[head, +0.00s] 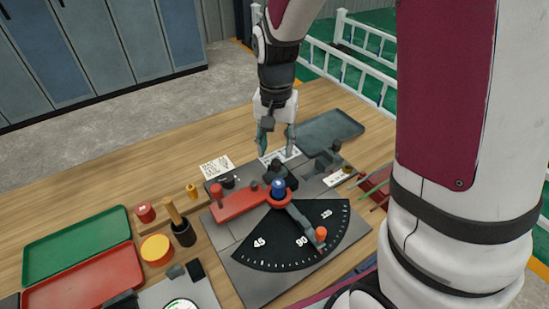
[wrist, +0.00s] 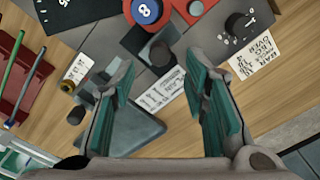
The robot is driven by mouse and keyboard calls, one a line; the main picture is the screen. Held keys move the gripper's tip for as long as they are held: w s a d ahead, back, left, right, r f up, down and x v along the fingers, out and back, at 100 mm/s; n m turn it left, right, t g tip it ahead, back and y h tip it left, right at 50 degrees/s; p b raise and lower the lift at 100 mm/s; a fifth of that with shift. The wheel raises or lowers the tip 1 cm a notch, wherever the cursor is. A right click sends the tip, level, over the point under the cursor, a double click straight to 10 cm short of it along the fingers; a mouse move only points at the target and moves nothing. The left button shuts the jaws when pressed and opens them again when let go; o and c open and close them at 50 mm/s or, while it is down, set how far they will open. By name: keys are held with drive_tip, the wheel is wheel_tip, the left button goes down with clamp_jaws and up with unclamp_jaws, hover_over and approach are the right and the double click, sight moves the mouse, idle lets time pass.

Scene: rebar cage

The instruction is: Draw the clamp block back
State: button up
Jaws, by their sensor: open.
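What looks like the clamp block (wrist: 151,42), a dark grey block with a black round knob, lies on the grey bending plate (head: 232,232). In the head view its black top (head: 274,166) shows just behind the blue cap (head: 278,187) of the bender's pivot. My gripper (head: 277,150) is open and empty, pointing down over the plate's back edge by a white printed scale strip. In the wrist view its fingers (wrist: 158,62) are spread to either side of the block's near end. I cannot tell the height gap. No contact shows.
A red arm (head: 238,202) and a black angle dial (head: 290,240) lie in front. A black knob (wrist: 240,26) and a brass-coloured knob (wrist: 68,86) flank the block. A grey tray (head: 325,131) lies behind right. Green and red trays (head: 75,245) lie left.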

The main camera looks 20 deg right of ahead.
sight(276, 161)
drive_tip(key=shift+f, duration=2.65)
clamp_jaws()
